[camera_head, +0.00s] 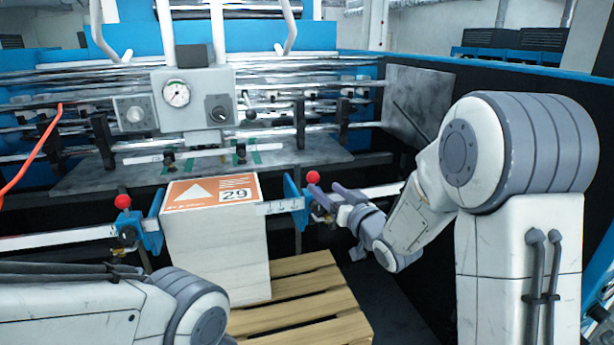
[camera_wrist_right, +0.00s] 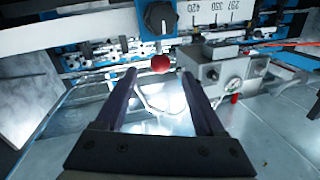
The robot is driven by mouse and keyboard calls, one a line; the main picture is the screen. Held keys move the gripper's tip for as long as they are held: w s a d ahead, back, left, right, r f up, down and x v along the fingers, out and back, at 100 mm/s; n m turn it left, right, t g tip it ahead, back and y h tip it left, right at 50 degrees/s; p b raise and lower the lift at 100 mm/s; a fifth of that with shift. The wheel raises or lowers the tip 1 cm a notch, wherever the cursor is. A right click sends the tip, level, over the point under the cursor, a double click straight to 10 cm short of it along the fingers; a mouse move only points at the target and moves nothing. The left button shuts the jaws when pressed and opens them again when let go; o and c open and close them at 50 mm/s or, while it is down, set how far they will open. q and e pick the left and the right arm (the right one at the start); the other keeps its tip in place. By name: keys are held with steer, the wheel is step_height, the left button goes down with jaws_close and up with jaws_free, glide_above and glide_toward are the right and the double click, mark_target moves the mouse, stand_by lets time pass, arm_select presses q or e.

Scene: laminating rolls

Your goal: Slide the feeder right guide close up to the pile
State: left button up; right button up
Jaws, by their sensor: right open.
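The pile (camera_head: 225,250) is a tall white stack with an orange and white top sheet marked 29. The feeder right guide (camera_head: 295,203) is a blue plate with a red knob (camera_head: 312,177), on a rail to the right of the pile. A gap shows between this guide and the pile. My right gripper (camera_head: 328,200) is open at the guide's knob. In the right wrist view the red knob (camera_wrist_right: 161,63) shows between the two fingertips, at or just past them; contact cannot be told. My left gripper is out of view.
The left guide (camera_head: 152,228) with its own red knob (camera_head: 122,201) stands close at the pile's left side. A wooden pallet (camera_head: 310,295) lies under the pile. A gauge and dial panel (camera_head: 190,98) and metal rollers stand behind.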

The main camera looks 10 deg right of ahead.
mark_target(309, 175)
steer(key=p+x, duration=0.3)
steer(key=x, duration=0.6)
steer(key=shift+a+r, duration=0.1)
steer(key=shift+w+a+p, duration=0.15)
steer(key=shift+w+p, duration=0.25)
steer(key=shift+w, duration=0.25)
jaws_close()
stand_by(0.6)
